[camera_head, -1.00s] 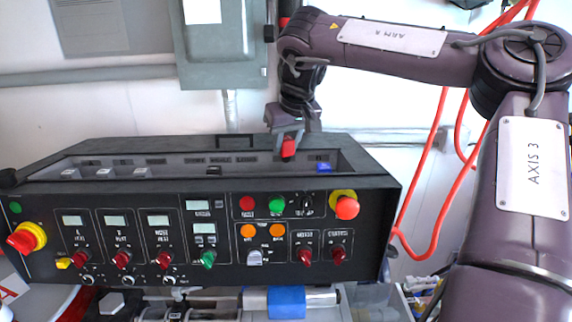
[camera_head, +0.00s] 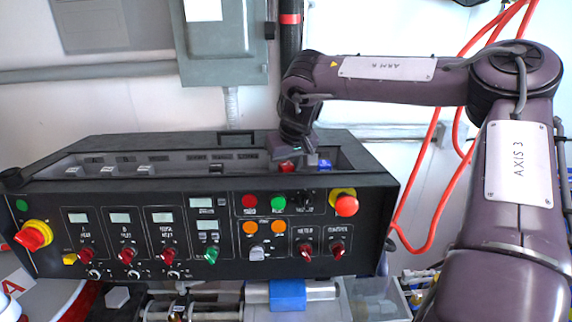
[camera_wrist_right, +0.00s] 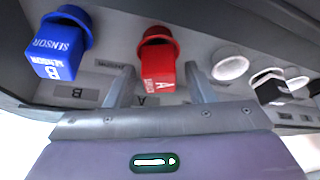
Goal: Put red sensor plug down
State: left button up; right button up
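The red sensor plug (camera_head: 287,166), marked A, sits in the recessed top tray of the black control panel (camera_head: 235,185). In the right wrist view the red plug (camera_wrist_right: 157,65) stands upright near a label A. My right gripper (camera_wrist_right: 159,78) is open, with one finger on each side of the plug and a visible gap to both. In the head view my right gripper (camera_head: 299,150) is at the tray's right part, its fingertips mostly hidden. The blue sensor plug (camera_wrist_right: 62,45), marked B, stands to the left in the wrist view. My left gripper is not in view.
A white round socket (camera_wrist_right: 230,66) and a black plug (camera_wrist_right: 270,88) are to the right in the wrist view. The tray walls stand close around. Red knobs and buttons cover the panel front. Red hoses (camera_head: 428,150) hang at right.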

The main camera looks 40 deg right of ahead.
jog(key=shift+s+r+b, duration=0.2)
jog(key=shift+r+b, duration=0.1)
jog(key=shift+r, duration=0.25)
pick_arm(q)
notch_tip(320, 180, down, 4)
jog(key=b, duration=0.3)
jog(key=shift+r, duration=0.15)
pick_arm(e)
jog(key=v, duration=1.1)
jog(key=shift+s+f, duration=0.1)
